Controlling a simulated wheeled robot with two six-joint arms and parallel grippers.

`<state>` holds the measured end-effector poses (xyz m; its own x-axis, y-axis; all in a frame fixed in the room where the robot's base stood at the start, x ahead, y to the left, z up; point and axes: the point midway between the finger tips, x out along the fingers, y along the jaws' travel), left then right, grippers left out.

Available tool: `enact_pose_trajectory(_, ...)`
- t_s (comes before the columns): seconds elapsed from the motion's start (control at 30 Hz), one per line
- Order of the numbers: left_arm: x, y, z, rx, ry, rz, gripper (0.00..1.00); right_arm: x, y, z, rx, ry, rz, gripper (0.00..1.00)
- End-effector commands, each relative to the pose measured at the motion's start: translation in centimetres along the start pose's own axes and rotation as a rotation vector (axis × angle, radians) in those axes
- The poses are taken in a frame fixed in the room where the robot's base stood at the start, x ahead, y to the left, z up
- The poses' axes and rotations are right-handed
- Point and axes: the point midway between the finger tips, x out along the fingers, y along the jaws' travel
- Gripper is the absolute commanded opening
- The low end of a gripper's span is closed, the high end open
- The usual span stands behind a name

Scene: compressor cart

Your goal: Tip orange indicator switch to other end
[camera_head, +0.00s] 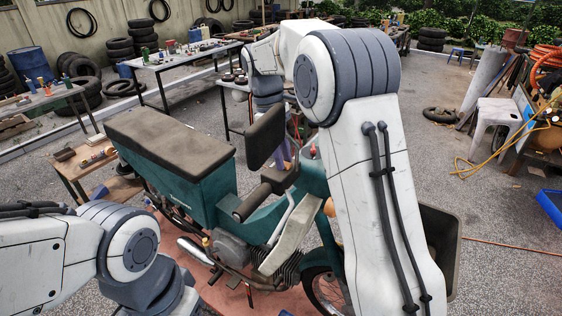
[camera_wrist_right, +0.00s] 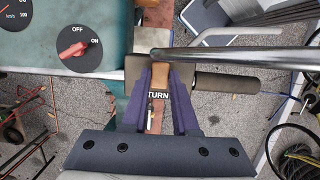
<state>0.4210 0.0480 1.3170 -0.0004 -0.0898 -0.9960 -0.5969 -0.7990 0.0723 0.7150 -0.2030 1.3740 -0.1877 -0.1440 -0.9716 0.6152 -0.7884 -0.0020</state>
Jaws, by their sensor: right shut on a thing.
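The orange indicator switch (camera_wrist_right: 160,74) is a small tan-orange block at the upper centre of the right wrist view. My right gripper (camera_wrist_right: 160,82) has its purple fingers on both sides of the switch and is shut on it. A "TURN" label (camera_wrist_right: 158,95) shows between the fingers just below it. In the head view my right gripper (camera_head: 284,155) is at the motorcycle's (camera_head: 245,205) handlebar, and my arm and the bike's parts hide the switch. My left arm comes in at lower left; its gripper is out of view.
A red knob (camera_wrist_right: 88,50) marked OFF and ON sits left of the gripper. A metal bar (camera_wrist_right: 235,57) and a dark handlebar grip (camera_wrist_right: 226,83) lie close on the right. A seat-topped teal box (camera_head: 175,180) fills the bike's rear. Workbenches (camera_head: 185,58) stand behind.

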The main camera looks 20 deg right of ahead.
Motion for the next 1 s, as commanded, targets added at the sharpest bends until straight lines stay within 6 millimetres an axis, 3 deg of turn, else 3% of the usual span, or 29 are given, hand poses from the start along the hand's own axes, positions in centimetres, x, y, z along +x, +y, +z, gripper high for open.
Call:
enact_pose_trajectory(0.03, 1.8, -0.1, 0.1, 0.0, 0.0, 0.0, 0.5, 0.7, 0.1, 0.2, 0.006, 0.052, 0.003, 0.0)
enact_pose_trajectory(0.23, 4.3, -0.3, 0.2, 0.003, 0.0, 0.0, 0.5, 0.7, 0.1, 0.7, 0.004, 0.218, 0.002, 0.0)
enact_pose_trajectory(0.7, 4.7, -0.3, 0.2, 0.004, 0.0, 0.0, 0.5, 0.2, 0.0, 0.9, 0.0, 0.28, 0.002, 0.0)
enact_pose_trajectory(0.73, 4.7, -0.3, 0.2, 0.004, 0.0, 0.0, 0.5, 0.2, 0.0, 0.9, 0.0, 0.28, 0.002, 0.35)
enact_pose_trajectory(0.8, 4.7, -0.3, 0.2, 0.004, 0.0, 0.0, 0.5, 0.2, 0.0, 0.9, 0.0, 0.28, 0.002, 0.57)
enact_pose_trajectory(1.0, 4.7, -0.3, 0.2, 0.004, 0.0, 0.0, 0.5, 0.2, 0.0, 0.9, 0.0, 0.28, 0.002, 0.57)
